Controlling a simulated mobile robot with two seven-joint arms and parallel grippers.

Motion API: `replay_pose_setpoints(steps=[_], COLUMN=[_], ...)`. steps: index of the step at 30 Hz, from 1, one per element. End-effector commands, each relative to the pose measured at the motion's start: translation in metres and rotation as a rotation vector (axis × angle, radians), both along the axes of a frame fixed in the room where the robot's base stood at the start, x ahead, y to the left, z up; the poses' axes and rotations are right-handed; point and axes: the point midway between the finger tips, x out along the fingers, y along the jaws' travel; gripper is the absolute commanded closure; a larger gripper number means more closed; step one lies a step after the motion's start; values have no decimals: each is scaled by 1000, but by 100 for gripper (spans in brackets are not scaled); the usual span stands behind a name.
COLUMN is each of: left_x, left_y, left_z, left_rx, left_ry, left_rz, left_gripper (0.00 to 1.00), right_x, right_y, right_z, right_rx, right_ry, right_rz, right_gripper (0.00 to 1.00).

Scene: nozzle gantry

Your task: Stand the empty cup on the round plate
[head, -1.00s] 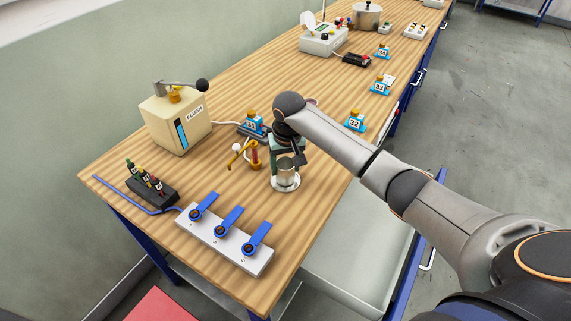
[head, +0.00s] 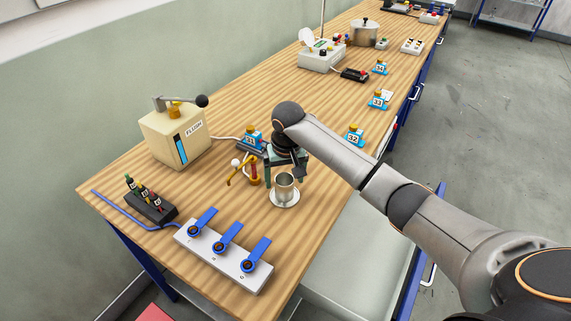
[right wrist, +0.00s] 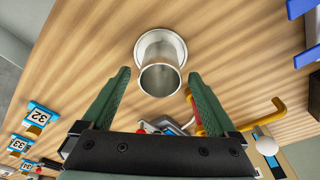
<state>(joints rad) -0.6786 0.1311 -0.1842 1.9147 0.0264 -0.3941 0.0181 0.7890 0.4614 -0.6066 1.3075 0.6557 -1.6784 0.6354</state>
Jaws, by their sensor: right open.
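The empty metal cup (head: 285,183) stands upright on the round plate (head: 285,203), a small pale disc on the wooden bench. In the right wrist view the cup (right wrist: 160,80) shows its open mouth, and the plate (right wrist: 160,36) shows around its base. My left gripper is not in view.
A yellow-handled tap (head: 241,170) stands close left of the cup. A white block with blue levers (head: 226,245) lies in front. The cream FLUSH box (head: 176,138) is at left, and numbered blue blocks (head: 354,136) line the right.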

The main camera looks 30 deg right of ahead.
Motion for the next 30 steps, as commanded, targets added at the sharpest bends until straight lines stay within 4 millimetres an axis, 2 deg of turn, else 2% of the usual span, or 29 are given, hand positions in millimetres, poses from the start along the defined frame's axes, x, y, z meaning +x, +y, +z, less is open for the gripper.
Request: replay_pose_setpoints(steps=[9,15,21,30], left_x=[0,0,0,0], left_y=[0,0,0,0], left_z=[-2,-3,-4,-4], left_rx=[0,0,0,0], left_ry=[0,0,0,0], left_rz=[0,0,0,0], left_gripper=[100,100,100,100], right_x=[-9,-14,-16,-16], right_y=[3,4,4,4], right_z=[68,96,105,105], right_rx=[2,0,1,1], right_ry=[-6,-2,0,0], right_rz=[0,1,1,1], right_gripper=[7,7,7,7])
